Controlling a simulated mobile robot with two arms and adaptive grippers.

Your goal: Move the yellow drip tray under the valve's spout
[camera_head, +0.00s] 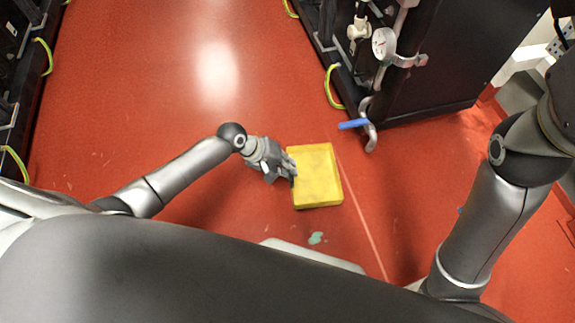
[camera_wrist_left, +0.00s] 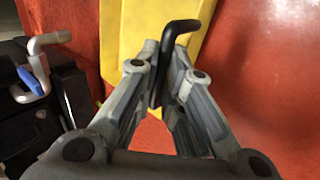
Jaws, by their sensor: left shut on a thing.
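The yellow drip tray (camera_head: 317,178) lies on the red floor in the middle of the head view. My left gripper (camera_head: 292,171) is at its left edge. In the left wrist view, my left gripper (camera_wrist_left: 164,80) is shut on a black bent handle (camera_wrist_left: 184,26) at the edge of the yellow tray (camera_wrist_left: 128,28). The valve's bent metal spout (camera_head: 371,137) and blue lever (camera_head: 353,124) are up and right of the tray, which is apart from them. The blue lever (camera_wrist_left: 31,82) also shows in the left wrist view. My right gripper is out of view.
A black cabinet (camera_head: 430,75) with a pressure gauge (camera_head: 384,44) stands behind the valve. Racks with yellow-green cables (camera_head: 44,56) line the left. The floor between tray and spout looks clear.

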